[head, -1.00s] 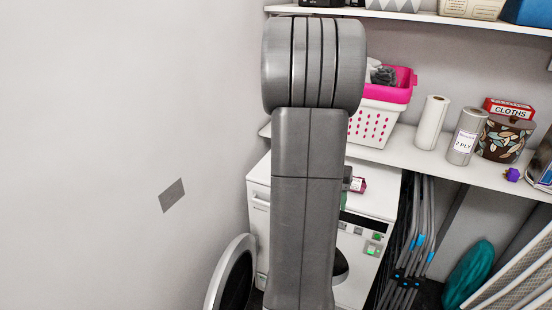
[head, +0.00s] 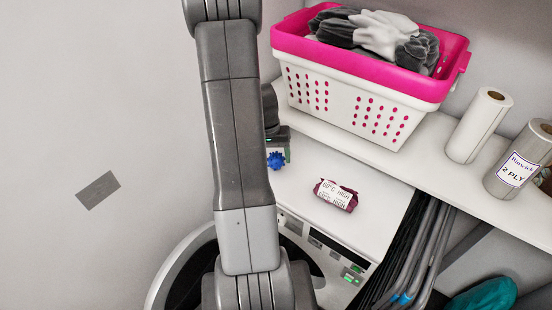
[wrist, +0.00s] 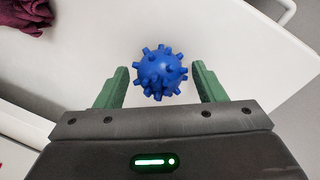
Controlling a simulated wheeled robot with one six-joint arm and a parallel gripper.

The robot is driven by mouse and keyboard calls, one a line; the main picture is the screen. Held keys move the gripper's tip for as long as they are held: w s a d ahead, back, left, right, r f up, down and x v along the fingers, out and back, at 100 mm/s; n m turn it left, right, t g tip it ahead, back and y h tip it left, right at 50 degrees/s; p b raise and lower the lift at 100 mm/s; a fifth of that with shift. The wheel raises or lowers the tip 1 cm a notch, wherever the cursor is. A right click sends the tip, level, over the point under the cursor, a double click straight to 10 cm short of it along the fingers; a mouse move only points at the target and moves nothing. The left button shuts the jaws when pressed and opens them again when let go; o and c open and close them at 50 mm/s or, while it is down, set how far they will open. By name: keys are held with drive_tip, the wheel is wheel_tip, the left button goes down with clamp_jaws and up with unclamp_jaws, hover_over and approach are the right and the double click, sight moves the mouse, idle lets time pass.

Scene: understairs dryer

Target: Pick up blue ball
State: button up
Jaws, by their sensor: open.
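The blue ball (head: 276,160) is small and covered in knobs. It rests on the white top of the dryer (head: 300,220), near its back left, below the shelf. In the wrist view the blue ball (wrist: 161,73) sits between the two green fingers of my gripper (wrist: 161,85), with a gap on each side. My gripper is open and holds nothing. In the head view my gripper (head: 280,152) is partly hidden behind my arm, close to the ball.
A crumpled maroon cloth with a white label (head: 336,195) lies on the dryer top. A pink and white basket (head: 360,90) with gloves stands on the shelf above. Paper rolls (head: 478,125) stand right of it. Folded grey racks (head: 425,250) lean at the dryer's right.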

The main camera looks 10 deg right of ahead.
drive_tip(key=shift+s+d+f, duration=0.1)
drive_tip(key=shift+s+f, duration=0.1)
drive_tip(key=shift+f, duration=0.8)
drive_tip(key=c, duration=0.7)
drive_tip(key=shift+r, duration=0.1)
